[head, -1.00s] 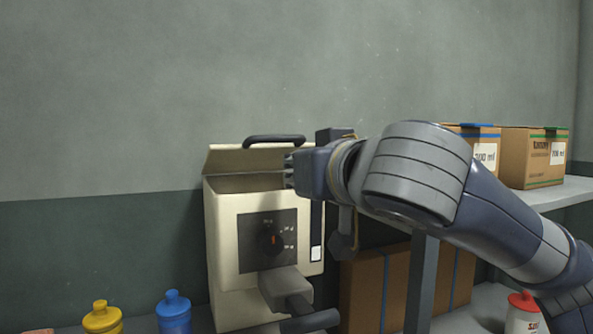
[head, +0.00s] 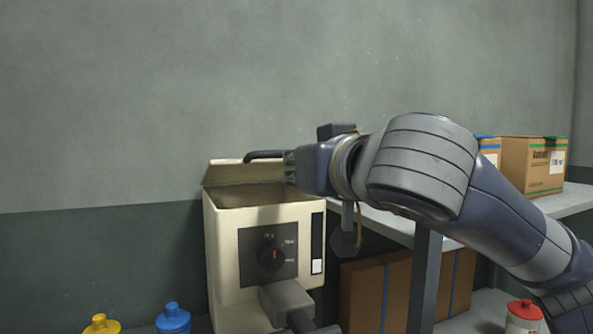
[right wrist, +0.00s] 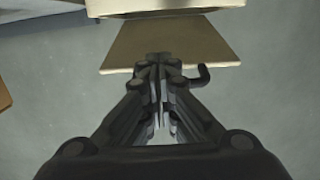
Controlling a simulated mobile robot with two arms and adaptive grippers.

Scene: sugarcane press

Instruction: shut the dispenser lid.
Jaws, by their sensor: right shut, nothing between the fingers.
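The cream dispenser (head: 225,250) stands against the wall with a dark dial panel on its front. Its lid (head: 225,174) is open, tilted up at the back, and its top opening shows. A dark handle (head: 262,155) sits on the lid's upper edge. My right gripper (head: 290,167) is shut and empty, close by the handle's right end; contact cannot be told. In the right wrist view the closed fingertips (right wrist: 158,62) overlap the lid (right wrist: 125,48), beside the handle (right wrist: 202,78). My left gripper is not in view.
A grey block (head: 285,298) juts from the dispenser's lower front. Yellow (head: 101,325) and blue (head: 173,319) bottles stand at lower left. A red-capped bottle (head: 523,315) is below.

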